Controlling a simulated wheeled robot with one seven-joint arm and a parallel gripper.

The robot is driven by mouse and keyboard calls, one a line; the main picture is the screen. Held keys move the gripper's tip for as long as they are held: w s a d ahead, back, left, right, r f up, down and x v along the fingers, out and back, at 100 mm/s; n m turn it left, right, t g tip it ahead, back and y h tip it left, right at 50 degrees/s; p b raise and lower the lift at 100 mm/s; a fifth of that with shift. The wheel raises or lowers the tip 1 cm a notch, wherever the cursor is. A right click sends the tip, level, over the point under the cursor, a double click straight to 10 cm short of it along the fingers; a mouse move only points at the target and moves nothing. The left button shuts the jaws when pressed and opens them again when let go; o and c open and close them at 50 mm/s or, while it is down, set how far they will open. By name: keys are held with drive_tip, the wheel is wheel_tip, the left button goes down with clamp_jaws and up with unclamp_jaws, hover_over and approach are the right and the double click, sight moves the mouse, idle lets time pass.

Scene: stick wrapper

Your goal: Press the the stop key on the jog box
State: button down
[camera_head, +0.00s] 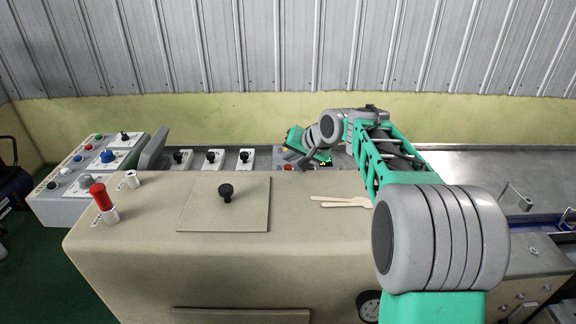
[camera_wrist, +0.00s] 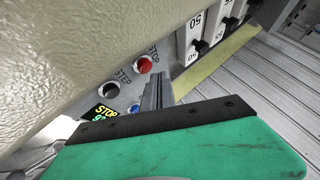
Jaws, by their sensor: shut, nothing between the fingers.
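In the wrist view, a grey control panel (camera_wrist: 176,70) carries a red button (camera_wrist: 145,64), a black button (camera_wrist: 111,90) by a STEP label and a blue button (camera_wrist: 134,110). Contact cannot be told. In the head view, the panel is mostly hidden behind the beige housing and my arm; the red button (camera_head: 288,167) just shows.
The beige housing (camera_head: 140,240) rises close beside the panel, with a red-topped post (camera_head: 102,197) and wooden sticks (camera_head: 341,202) on it. Several black slider knobs (camera_head: 212,156) stand left of my gripper. Another button box (camera_head: 60,208) is far left.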

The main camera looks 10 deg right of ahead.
drive_tip(key=shift+r+p, duration=1.9)
drive_tip(key=shift+r, duration=0.6)
